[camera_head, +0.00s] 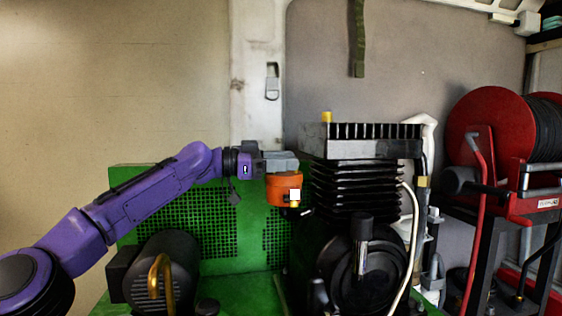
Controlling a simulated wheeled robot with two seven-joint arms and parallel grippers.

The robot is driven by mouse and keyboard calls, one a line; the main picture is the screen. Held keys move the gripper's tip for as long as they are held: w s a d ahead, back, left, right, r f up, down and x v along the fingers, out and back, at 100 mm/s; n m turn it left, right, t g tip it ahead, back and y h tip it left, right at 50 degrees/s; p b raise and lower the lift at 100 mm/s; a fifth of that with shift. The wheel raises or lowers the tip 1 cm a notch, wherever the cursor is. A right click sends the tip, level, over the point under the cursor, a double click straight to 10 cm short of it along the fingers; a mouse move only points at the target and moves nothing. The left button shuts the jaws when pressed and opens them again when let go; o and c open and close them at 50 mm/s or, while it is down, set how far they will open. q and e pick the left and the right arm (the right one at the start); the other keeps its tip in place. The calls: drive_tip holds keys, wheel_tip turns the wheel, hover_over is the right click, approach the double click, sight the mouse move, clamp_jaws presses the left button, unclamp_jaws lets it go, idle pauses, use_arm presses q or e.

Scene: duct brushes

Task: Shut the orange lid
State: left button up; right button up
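An orange part (274,190), which looks like the orange lid, shows in the head view at the middle, with a small white patch on its front. It sits against the left side of a black finned machine. My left gripper (281,161), grey at the end of my purple arm, is right above the orange part and overlaps its top edge in the picture. I cannot tell if they touch. The fingertips are not clear, so I cannot tell if it is open or shut. What the lid covers and its hinge are hidden. My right gripper is not in view.
The black finned machine (358,180) stands right of my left gripper. A green perforated panel (215,215) is behind my arm, with a dark motor with a yellow handle (160,278) below. A red hose reel (490,130) stands at the right. The wall above my arm is clear.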

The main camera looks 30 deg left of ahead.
use_arm(q)
drive_tip(key=shift+w+d, duration=0.1)
drive_tip(key=shift+w, duration=0.05)
drive_tip(key=v, duration=1)
drive_tip(key=shift+s+a, duration=0.25)
